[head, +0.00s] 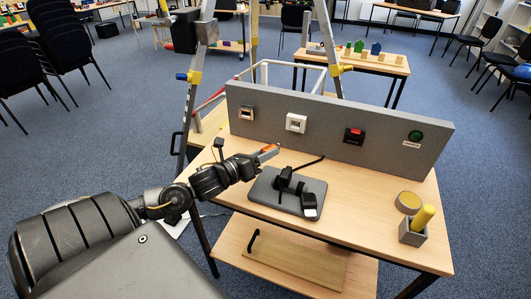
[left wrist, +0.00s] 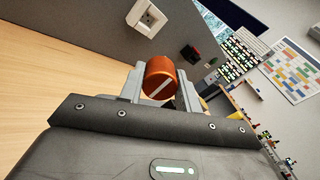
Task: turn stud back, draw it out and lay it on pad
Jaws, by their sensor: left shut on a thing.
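My left gripper (head: 268,152) is shut on the stud, an orange-copper cylinder (left wrist: 160,77). In the left wrist view the stud sits between both fingers, its round end with a white slanted line facing the camera. In the head view its orange side (head: 270,147) shows at the fingertips, in front of the grey upright panel (head: 330,118) and above the table. Its far end is hidden. A grey rectangular pad (head: 263,190) lies on the table below and right of the gripper, with black parts on it. My right gripper is not in view.
The panel carries a white-framed socket (head: 246,113), a white fitting (head: 295,123), a black-and-red switch (head: 354,136) and a green button (head: 415,136). A round tan disc (head: 408,201) and a grey holder (head: 412,234) with a yellow peg stand at right. A ladder (head: 190,95) stands behind.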

